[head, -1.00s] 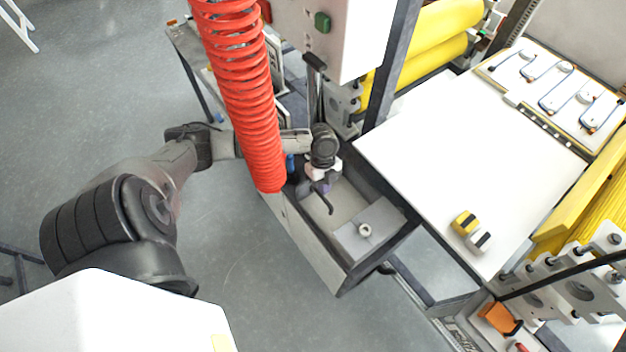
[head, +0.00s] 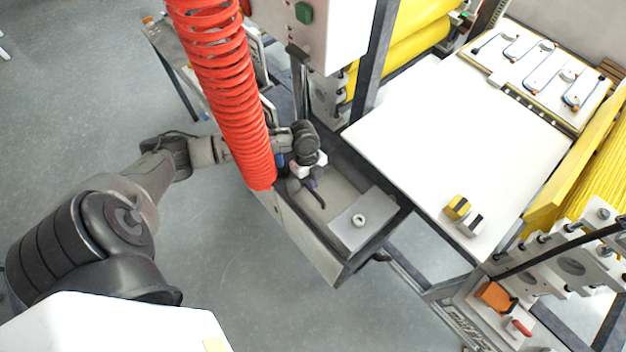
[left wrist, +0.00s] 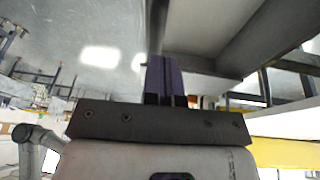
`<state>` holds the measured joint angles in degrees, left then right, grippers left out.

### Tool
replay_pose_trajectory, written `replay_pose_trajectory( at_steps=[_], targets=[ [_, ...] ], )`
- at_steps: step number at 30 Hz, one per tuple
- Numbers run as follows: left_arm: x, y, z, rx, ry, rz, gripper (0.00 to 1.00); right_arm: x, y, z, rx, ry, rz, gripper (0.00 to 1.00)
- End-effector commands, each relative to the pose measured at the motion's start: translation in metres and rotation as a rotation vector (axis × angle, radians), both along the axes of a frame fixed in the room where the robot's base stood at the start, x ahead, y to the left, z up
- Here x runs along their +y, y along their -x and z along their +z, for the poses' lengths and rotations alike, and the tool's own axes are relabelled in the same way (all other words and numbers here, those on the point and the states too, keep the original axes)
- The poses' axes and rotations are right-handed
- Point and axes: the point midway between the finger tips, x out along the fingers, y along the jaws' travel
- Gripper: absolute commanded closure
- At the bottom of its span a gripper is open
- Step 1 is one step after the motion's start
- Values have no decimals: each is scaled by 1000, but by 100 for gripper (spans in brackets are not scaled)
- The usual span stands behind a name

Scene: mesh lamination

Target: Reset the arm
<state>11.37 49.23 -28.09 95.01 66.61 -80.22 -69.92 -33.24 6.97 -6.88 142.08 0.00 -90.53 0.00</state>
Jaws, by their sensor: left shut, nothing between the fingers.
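My left arm comes in from the left and passes behind a red coiled hose. My left gripper (head: 312,188) is over the left part of an open grey drawer-like tray (head: 351,251), beside the hose's lower end. In the left wrist view the purple fingers (left wrist: 165,78) lie together with nothing between them. The grey wall of the tray shows beyond them. My right gripper is not in view.
The red coiled hose (head: 232,100) hangs in front of my left forearm. A white box with a green button (head: 303,13) stands above the tray. Open floor lies at the left.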

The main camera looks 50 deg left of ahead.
Motion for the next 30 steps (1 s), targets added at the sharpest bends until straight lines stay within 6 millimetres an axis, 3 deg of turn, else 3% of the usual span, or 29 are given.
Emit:
replay_pose_trajectory(
  at_steps=[1, 15, 20, 30],
  targets=[
    [2, -1, 11, -3, 0, 1, 100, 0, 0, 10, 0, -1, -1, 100],
    [18, -9, 80, -9, 3, 5, 100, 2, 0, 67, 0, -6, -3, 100],
    [20, -10, 89, -10, 4, 5, 100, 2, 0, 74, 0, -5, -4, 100],
    [21, -10, 88, 6, 1, 56, 100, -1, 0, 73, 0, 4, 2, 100]
  ],
)
